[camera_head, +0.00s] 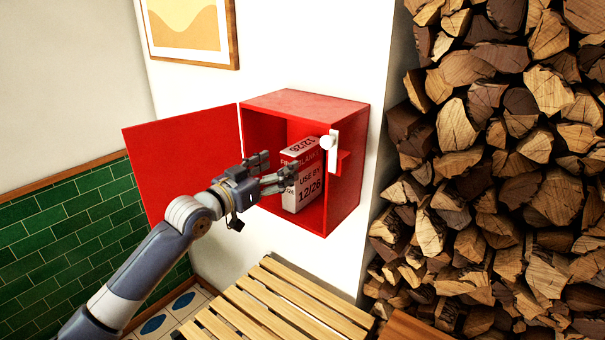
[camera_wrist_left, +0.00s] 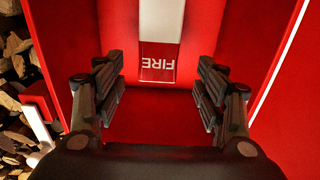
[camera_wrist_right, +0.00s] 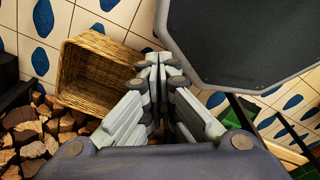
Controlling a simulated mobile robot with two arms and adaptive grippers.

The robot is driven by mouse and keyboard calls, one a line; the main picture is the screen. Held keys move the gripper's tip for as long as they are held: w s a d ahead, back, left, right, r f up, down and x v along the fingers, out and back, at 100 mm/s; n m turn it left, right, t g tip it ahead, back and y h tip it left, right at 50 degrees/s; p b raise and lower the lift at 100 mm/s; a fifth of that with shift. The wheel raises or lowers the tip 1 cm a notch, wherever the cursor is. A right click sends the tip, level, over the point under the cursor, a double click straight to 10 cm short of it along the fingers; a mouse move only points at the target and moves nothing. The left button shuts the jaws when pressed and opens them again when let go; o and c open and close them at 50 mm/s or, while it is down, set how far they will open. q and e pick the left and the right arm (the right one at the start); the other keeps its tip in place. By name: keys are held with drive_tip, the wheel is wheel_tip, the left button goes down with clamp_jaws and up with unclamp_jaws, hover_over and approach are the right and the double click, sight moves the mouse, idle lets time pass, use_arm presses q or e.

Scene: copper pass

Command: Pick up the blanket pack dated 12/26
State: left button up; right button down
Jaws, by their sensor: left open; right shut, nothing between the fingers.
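The blanket pack (camera_head: 312,192), a white and red box printed "USE BY 12/26", stands upright inside the open red wall cabinet (camera_head: 300,103). My left gripper (camera_head: 274,170) is open at the cabinet mouth, its fingers reaching in by the pack and overlapping its left edge in the head view. No finger contact is visible. My right gripper (camera_wrist_right: 157,75) is shut and empty, seen only in its wrist view.
The red cabinet door (camera_head: 180,160) stands open to the left. A white latch (camera_head: 333,150) sits at the cabinet's right edge. A slatted wooden bench (camera_head: 270,305) is below and stacked firewood (camera_head: 490,170) is at right. A wicker basket (camera_wrist_right: 95,75) shows in the right wrist view.

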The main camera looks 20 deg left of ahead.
sight(286, 161)
use_arm(q)
drive_tip(key=p+x, duration=0.1)
drive_tip(key=x, duration=0.4)
drive_tip(key=shift+w+d, duration=0.1)
drive_tip(key=shift+w+d+r+p, duration=0.15)
drive_tip(key=shift+w+p, duration=0.15)
drive_tip(key=shift+p, duration=0.25)
drive_tip(key=p+x, duration=0.1)
drive_tip(key=x, duration=0.3)
drive_tip(key=shift+p, duration=0.4)
drive_tip(key=shift+w+d, duration=0.15)
drive_tip(key=shift+w, duration=0.1)
use_arm(e)
drive_tip(key=r, duration=0.2)
drive_tip(key=d+r, duration=0.1)
drive_tip(key=r, duration=0.1)
drive_tip(key=shift+r, duration=0.15)
drive_tip(key=shift+a, duration=0.15)
use_arm(q)
drive_tip(key=shift+c, duration=0.8)
clamp_jaws()
use_arm(e)
drive_tip(key=shift+a, duration=0.15)
